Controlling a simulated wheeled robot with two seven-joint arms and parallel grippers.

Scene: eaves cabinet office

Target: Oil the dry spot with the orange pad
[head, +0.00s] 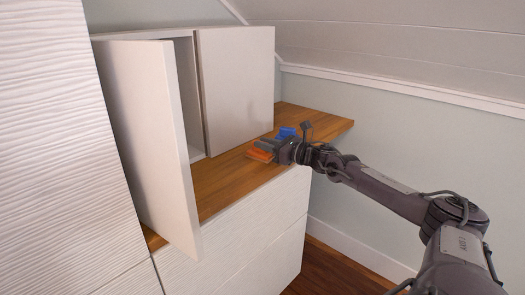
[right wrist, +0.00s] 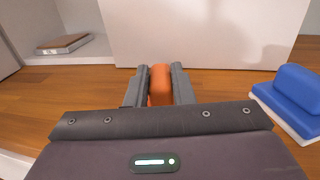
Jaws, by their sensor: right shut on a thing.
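The orange pad (head: 260,154) is at the wooden counter (head: 219,183), in front of the cabinet. My right gripper (head: 268,147) is shut on it. In the right wrist view the orange pad's grip (right wrist: 160,84) stands between the two fingers (right wrist: 158,88). I cannot tell whether the pad touches the wood. No dry spot can be made out on the counter. My left gripper is not in view.
A blue pad with a pale base (right wrist: 294,101) lies on the counter to the right. The white cabinet (head: 238,88) stands behind, its left door (head: 152,140) swung open toward me. A book-like object (right wrist: 63,44) lies inside. Bare wood shows left of the gripper.

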